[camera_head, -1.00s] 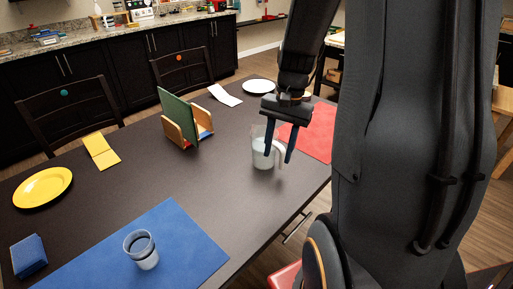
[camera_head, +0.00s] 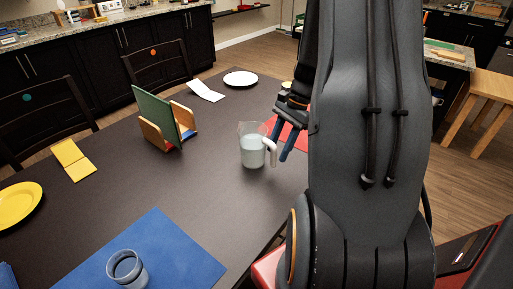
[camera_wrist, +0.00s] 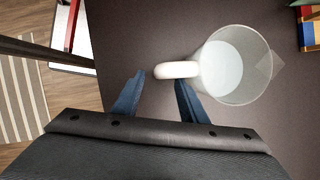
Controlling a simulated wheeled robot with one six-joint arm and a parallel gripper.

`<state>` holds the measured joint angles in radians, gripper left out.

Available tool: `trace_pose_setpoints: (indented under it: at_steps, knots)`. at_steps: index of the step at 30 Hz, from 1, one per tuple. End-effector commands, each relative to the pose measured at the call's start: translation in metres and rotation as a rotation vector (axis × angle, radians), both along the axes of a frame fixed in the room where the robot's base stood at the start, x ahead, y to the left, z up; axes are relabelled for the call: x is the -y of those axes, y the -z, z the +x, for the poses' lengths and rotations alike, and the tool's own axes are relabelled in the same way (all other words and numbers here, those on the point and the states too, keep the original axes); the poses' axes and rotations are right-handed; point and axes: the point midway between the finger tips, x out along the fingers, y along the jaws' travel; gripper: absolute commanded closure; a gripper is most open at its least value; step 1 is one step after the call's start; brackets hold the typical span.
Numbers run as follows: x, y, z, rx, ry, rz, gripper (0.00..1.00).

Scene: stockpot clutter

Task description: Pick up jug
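The jug (camera_head: 251,150) is clear with a pale content and a white handle, and stands upright on the dark table (camera_head: 205,190). In the head view its handle points right, toward my gripper (camera_head: 279,149). In the wrist view the jug (camera_wrist: 236,75) is at the upper right, with its handle (camera_wrist: 178,69) pointing left. My gripper (camera_wrist: 160,82) is open, its two blue fingers apart and empty. The handle lies just beyond the fingertips, nearer the right one. I cannot tell whether the right finger touches it.
A wooden holder with a green board (camera_head: 160,118) stands left of the jug. A red mat (camera_head: 289,133) lies behind my gripper.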

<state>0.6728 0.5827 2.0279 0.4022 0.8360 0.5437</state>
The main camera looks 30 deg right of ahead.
Motion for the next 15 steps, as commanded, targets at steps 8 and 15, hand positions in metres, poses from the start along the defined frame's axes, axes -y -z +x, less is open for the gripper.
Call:
trace_pose_setpoints:
  at_steps: [8, 15]
  knots:
    - [-0.018, 0.029, -0.002, -0.004, -0.005, 0.002, 0.61]
    - [-0.024, 0.047, -0.002, 0.000, -0.004, 0.000, 0.61]
